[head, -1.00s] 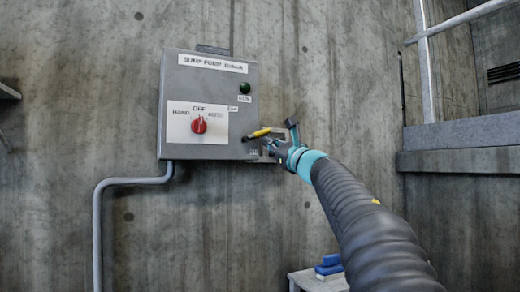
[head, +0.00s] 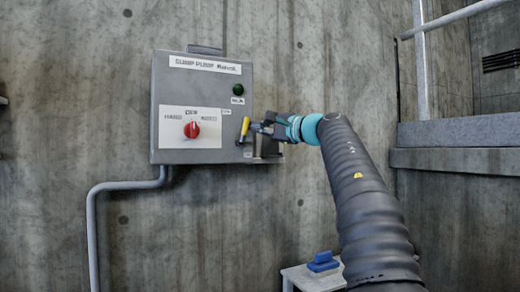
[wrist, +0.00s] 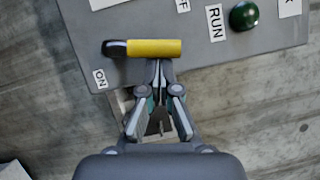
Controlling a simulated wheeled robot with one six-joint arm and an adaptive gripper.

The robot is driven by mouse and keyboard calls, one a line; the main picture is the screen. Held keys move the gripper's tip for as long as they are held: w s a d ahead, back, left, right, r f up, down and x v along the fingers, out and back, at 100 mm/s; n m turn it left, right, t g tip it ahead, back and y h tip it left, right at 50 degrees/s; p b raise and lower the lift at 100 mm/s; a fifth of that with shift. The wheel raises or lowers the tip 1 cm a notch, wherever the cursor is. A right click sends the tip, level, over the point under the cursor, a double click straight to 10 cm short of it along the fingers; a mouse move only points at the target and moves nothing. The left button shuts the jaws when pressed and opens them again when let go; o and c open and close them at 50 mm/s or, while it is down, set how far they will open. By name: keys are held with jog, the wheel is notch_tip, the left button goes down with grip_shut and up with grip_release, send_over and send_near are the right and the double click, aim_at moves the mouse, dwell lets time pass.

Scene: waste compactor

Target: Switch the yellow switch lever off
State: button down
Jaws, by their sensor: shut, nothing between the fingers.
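The yellow switch lever (head: 245,126) is at the right side of the grey control box, its handle standing nearly upright. In the wrist view the yellow handle (wrist: 153,48) lies across the picture, with its dark pivot end at the left near the ON label (wrist: 100,78). A partly cut-off label ending in F (wrist: 183,5) is beyond the handle. My gripper (head: 255,127) is shut and empty, just right of the handle in the head view. In the wrist view its fingertips (wrist: 159,65) meet the handle's lower edge; whether they touch is unclear.
The grey box (head: 200,80) has a red knob (head: 192,130) and a green lamp (head: 238,90). A conduit (head: 90,230) runs down at left. A small table (head: 315,280) with a blue object (head: 323,262) stands below my arm. A ledge (head: 455,160) is at right.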

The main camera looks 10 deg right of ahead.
jog(key=shift+s+a+r, duration=0.1)
jog(key=shift+a+r, duration=0.25)
jog(key=shift+a+r+p, duration=0.15)
jog(key=shift+a+p, duration=0.1)
jog(key=shift+p, duration=0.05)
dwell(0.3)
jog(key=shift+d, duration=0.1)
jog(key=s+d+b, duration=0.1)
jog(key=s+d, duration=0.5)
jog(key=d, duration=0.3)
jog(key=shift+s+d, duration=0.2)
jog(key=shift+d, duration=0.15)
